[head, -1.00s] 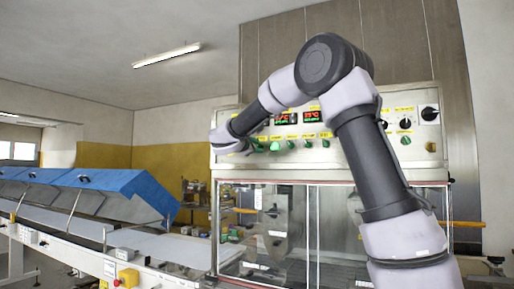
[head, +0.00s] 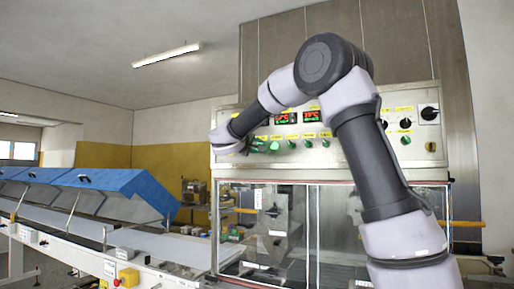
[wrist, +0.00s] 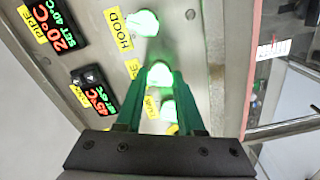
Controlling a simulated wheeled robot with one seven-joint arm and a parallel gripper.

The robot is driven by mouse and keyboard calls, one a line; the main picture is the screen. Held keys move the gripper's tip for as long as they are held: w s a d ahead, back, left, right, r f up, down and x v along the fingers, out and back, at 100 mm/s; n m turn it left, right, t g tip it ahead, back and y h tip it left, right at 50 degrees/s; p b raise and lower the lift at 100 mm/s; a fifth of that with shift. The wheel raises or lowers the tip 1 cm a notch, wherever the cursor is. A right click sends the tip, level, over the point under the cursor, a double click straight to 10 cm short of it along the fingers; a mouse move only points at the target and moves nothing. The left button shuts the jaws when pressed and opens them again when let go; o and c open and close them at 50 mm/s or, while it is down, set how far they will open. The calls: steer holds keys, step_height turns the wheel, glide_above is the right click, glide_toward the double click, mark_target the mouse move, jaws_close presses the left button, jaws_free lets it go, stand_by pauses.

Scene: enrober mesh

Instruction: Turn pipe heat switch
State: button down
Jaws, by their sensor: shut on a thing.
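The control panel (head: 345,160) carries a row of green switches (head: 291,144) under two red displays. In the wrist view, my gripper (wrist: 160,78) has its two green fingers on either side of a lit switch (wrist: 160,73), shut on it. The label beside that switch is partly hidden, so I cannot read which switch it is. Another lit switch (wrist: 168,108) glows between the fingers, nearer the palm. A lit switch beside the HOOD label (wrist: 142,23) is free of the fingers.
Clear enclosure doors (head: 285,225) stand under the panel. A conveyor with blue covers (head: 120,190) runs along the left.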

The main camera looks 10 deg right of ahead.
steer(key=shift+f+m, duration=0.1)
steer(key=shift+m, duration=0.7)
steer(key=c, duration=0.5)
jaws_free()
steer(key=shift+s, duration=0.1)
steer(key=v, duration=1)
steer(key=shift+s+a, duration=0.25)
